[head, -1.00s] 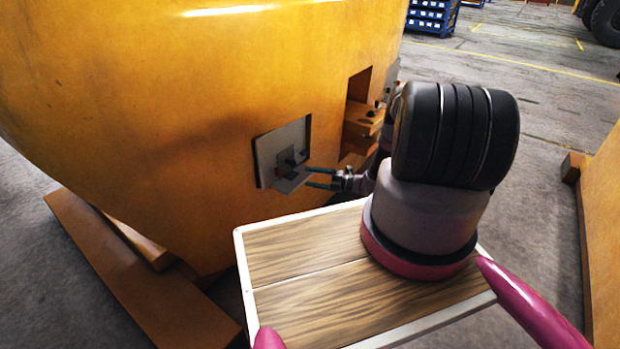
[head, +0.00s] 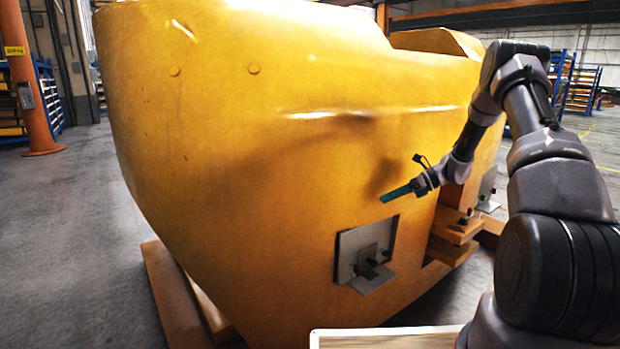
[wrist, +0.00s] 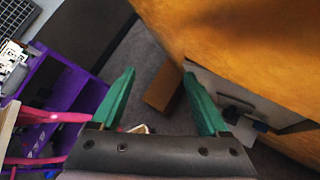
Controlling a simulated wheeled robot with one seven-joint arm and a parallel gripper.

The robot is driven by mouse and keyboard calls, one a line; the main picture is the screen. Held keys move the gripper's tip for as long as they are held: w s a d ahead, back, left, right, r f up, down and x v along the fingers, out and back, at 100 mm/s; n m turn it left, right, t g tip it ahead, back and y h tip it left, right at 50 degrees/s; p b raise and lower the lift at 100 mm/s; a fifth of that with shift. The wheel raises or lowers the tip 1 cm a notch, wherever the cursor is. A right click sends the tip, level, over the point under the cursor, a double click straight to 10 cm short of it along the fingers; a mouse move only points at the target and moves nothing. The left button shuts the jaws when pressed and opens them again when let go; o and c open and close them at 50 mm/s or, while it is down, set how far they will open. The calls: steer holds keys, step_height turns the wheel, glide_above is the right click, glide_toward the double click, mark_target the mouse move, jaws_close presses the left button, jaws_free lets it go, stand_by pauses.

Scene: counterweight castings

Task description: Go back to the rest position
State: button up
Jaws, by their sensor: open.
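My gripper (head: 398,193) is raised above and right of the grey metal plate fixture, in front of the yellow casting, apart from both. In the wrist view its two green fingers (wrist: 165,98) are spread apart with nothing between them. The yellow casting (head: 260,160) fills the middle of the head view and the upper right of the wrist view. The grey plate fixture (head: 350,245), with a small ledge and dark knobs, sits on the casting's side. It also shows in the wrist view (wrist: 222,92), right of the fingers.
Wooden beams (head: 172,300) lie under the casting. A recess with wooden blocks (head: 452,226) and a second grey plate (head: 488,188) are at right. An orange column (head: 30,85) stands at far left. Grey floor (head: 70,220) is clear at left.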

steer(key=s+a+r+n+h, duration=0.1)
steer(key=s+r+n+h, duration=0.1)
steer(key=s+r+n, duration=0.45)
steer(key=s+a+r+n+h, duration=0.1)
steer(key=s+r+h, duration=0.15)
steer(key=r, duration=0.65)
steer(key=s+a+r+n+h, duration=0.1)
steer(key=s+r+n+h, duration=0.1)
steer(key=s+r+n, duration=0.45)
steer(key=s+d+r+n+t+h, duration=0.1)
steer(key=s+r+n+t+h, duration=0.1)
steer(key=s, duration=0.8)
steer(key=s+r+n+t+h, duration=0.2)
steer(key=s+r+n+t, duration=0.2)
steer(key=s+r, duration=0.4)
steer(key=s+n, duration=0.1)
steer(key=s, duration=0.2)
steer(key=shift+d+n, duration=0.35)
steer(key=shift+n, duration=0.05)
steer(key=shift+s+r, duration=0.1)
